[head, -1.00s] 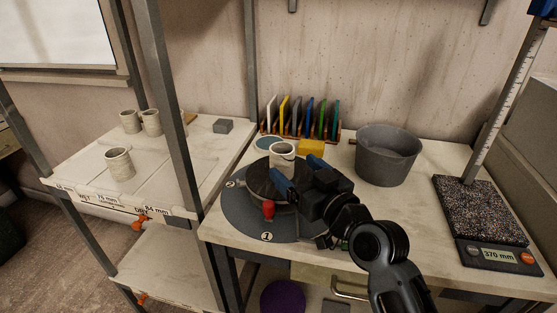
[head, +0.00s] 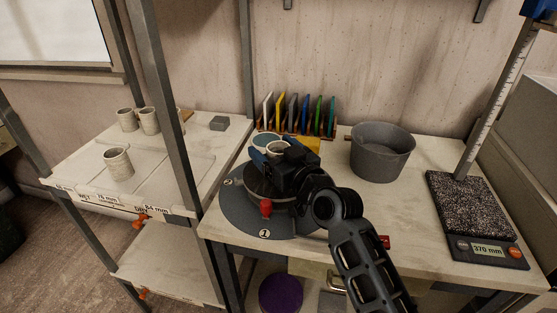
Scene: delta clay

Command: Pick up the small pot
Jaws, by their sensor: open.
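A small pale pot (head: 277,147) stands on the dark round turntable (head: 262,190) on the workbench. Its upper part shows; my gripper hides the rest. My gripper (head: 279,151) is open, with a blue fingertip on either side of the pot in the picture. I cannot tell whether the fingers touch it. Several similar pale pots, including one at the front (head: 118,163), stand on the left shelf.
A grey bucket (head: 381,152) stands to the right on the bench. A rack of coloured plates (head: 297,118) and a yellow block (head: 308,143) are behind the turntable. A height gauge (head: 478,206) stands at the right. A shelf post (head: 167,100) rises at the left.

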